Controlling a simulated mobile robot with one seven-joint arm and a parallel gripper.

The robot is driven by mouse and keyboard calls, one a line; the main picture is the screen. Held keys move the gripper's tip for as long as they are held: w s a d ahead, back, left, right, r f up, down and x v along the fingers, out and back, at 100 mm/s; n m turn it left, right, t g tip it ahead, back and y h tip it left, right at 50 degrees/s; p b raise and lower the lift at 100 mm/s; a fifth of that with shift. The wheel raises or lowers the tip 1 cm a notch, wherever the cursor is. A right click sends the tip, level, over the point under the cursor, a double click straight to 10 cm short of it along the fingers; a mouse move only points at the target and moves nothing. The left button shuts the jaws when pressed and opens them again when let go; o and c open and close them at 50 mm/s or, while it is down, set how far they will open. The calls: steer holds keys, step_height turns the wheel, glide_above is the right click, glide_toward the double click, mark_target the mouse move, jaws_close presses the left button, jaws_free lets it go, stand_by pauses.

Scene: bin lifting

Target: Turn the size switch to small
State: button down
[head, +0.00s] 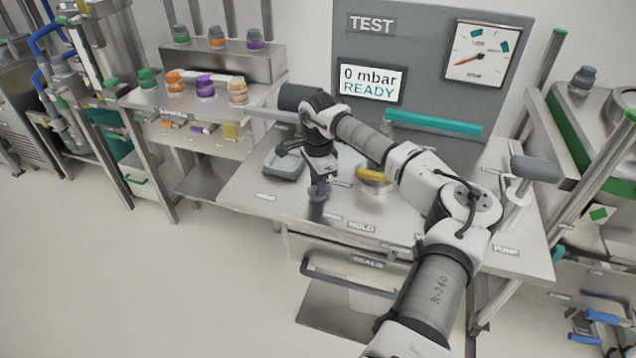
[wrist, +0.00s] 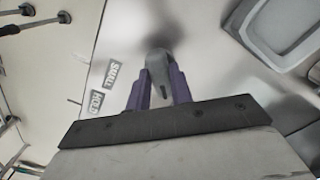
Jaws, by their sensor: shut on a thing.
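The size switch is a grey knob (wrist: 159,66) on the steel bench top. Its body sits between the two purple fingers of my gripper (wrist: 159,92), which is shut on it. A small dark mark shows on the knob's near face. Labels reading SMALL (wrist: 112,73) and HOLD (wrist: 95,104) lie on the bench left of the knob in the wrist view. Which label the knob points at I cannot tell. In the head view my gripper (head: 319,188) points down at the bench, and the fingers largely hide the knob.
A grey tray (head: 284,163) stands left of my gripper, and a yellow-handled part (head: 372,178) stands to the right. A teal bar (head: 432,122) runs behind. The panel display (head: 371,82) reads 0 mbar READY. A drawer with a dark handle (head: 350,284) is below the front edge.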

steer(key=m+b, duration=0.2)
steer(key=m, duration=0.1)
steer(key=shift+f, duration=0.15)
steer(key=m+b, duration=0.3)
steer(key=m, duration=0.2)
steer(key=shift+m, duration=0.4)
steer(key=m+b, duration=0.2)
steer(key=m, duration=0.2)
steer(key=shift+m, duration=0.3)
steer(key=shift+m+b, duration=0.75)
steer(key=shift+m, duration=1.25)
steer(key=shift+r, duration=0.2)
steer(key=c, duration=1.2)
jaws_free()
steer(key=shift+c, duration=0.2)
